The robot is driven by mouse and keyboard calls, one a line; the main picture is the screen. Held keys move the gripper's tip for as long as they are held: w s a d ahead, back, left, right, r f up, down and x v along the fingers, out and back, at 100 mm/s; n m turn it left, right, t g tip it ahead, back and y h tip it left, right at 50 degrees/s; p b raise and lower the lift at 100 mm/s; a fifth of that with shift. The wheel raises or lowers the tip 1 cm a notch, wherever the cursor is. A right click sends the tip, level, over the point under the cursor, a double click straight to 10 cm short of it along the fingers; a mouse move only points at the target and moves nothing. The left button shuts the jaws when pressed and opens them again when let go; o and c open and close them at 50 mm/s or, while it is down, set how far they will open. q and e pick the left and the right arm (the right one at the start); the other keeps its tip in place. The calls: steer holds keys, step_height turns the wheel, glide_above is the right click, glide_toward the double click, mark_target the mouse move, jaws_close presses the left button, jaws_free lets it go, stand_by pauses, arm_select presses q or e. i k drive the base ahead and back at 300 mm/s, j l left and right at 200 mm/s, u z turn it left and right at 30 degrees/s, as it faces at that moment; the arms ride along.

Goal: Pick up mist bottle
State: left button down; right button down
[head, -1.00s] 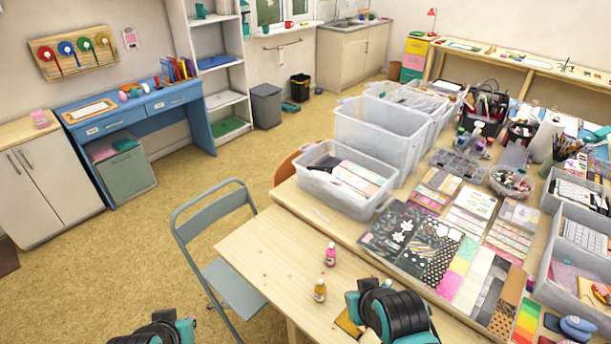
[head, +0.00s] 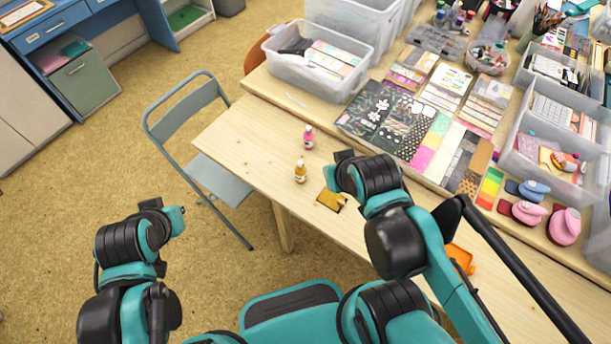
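Two small bottles stand upright on the wooden table: a pink one (head: 308,137) and an amber one (head: 300,172) with a pale cap. Several other bottles (head: 455,18) stand at the back of the table, too small to tell which is a mist bottle. My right gripper (head: 338,175) is over the table, just right of the amber bottle and apart from it. My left gripper (head: 172,218) is over the floor, left of the table and well away from the bottles. Both grippers' fingers are largely hidden by the arms, so their opening is unclear.
An amber inkpad-like piece (head: 331,201) lies beside my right gripper. A grey chair (head: 195,140) stands at the table's left edge. A clear bin (head: 322,65) and patterned paper sheets (head: 385,120) are behind the bottles. The table's front left is clear.

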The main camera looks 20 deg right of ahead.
mark_target(300, 172)
steer(key=i+j+z, duration=0.15)
steer(key=z, duration=0.25)
steer(key=i+j+z, duration=0.2)
steer(key=z, duration=0.15)
steer(key=i+j+z, duration=0.2)
steer(key=z, duration=0.2)
steer(key=j, duration=0.05)
